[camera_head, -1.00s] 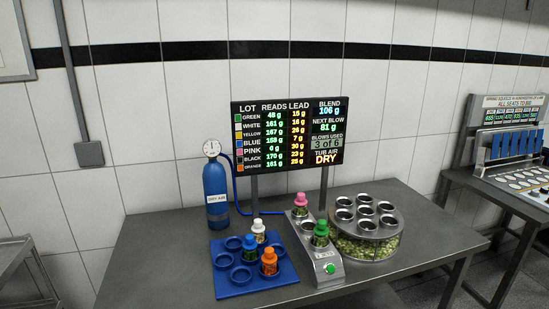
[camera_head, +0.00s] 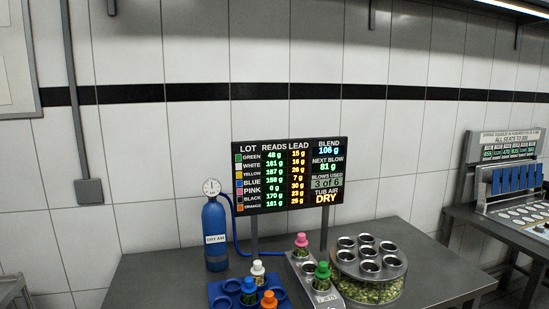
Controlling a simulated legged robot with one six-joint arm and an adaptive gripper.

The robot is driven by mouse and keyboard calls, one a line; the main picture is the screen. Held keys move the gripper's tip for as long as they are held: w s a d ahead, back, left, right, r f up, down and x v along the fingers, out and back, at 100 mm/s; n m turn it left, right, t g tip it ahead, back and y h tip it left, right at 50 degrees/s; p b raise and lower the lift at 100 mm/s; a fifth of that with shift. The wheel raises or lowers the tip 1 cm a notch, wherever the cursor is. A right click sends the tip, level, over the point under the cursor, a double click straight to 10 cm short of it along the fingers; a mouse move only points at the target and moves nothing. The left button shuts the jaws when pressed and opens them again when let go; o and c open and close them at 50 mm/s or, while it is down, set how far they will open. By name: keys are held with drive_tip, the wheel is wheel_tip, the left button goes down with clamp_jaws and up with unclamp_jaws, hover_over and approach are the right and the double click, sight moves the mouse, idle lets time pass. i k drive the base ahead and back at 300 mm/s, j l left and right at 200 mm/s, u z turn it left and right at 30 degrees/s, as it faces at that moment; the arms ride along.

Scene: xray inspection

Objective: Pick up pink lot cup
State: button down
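The pink lot cup (camera_head: 301,244) has a pink lid and stands upright in the rear seat of the grey metal unit (camera_head: 305,272) on the table. A green-lidded cup (camera_head: 322,275) stands just in front of it in the same unit. The lower part of the pink cup sits in the seat and is partly hidden. My gripper is not in view, so its state and its distance from the cup do not show.
A blue rack (camera_head: 218,293) holds white, blue and orange-lidded cups to the left. A round holder (camera_head: 368,272) with several metal cups stands close at right. The display board (camera_head: 290,177) and dry air cylinder (camera_head: 215,232) stand behind. The table's left part (camera_head: 160,275) is clear.

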sight(301, 245)
drive_tip(key=i+u, duration=0.25)
drive_tip(key=i, duration=0.75)
